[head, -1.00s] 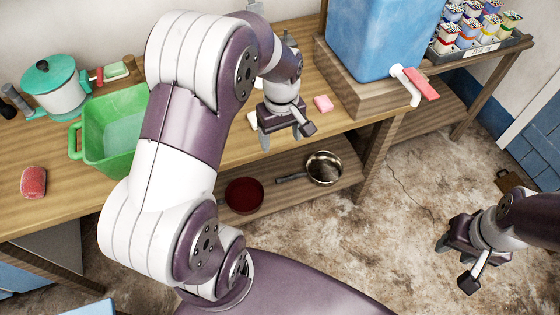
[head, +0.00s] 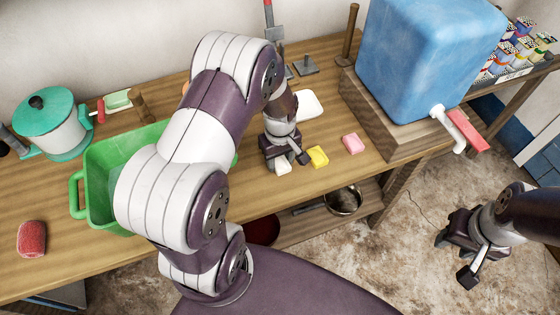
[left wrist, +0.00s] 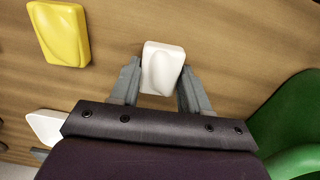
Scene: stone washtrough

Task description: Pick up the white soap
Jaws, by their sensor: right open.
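The white soap (head: 284,168) lies on the wooden counter near its front edge, partly hidden by my left gripper in the head view. In the left wrist view the soap (left wrist: 163,67) shows between the two grey fingertips, with a small gap at its left side. My left gripper (left wrist: 160,82) is open around it, one finger on each side. The right fingertip is very near the soap; I cannot tell if it touches. My right gripper (head: 454,262) is open and empty, out over the floor at the right.
A yellow soap (head: 317,156) and a pink soap (head: 352,143) lie to the right. A white flat piece (head: 308,105) lies behind. A green basin (head: 100,190) stands left, and a blue tank (head: 425,60) with a tap (head: 447,125) stands right on a wooden block.

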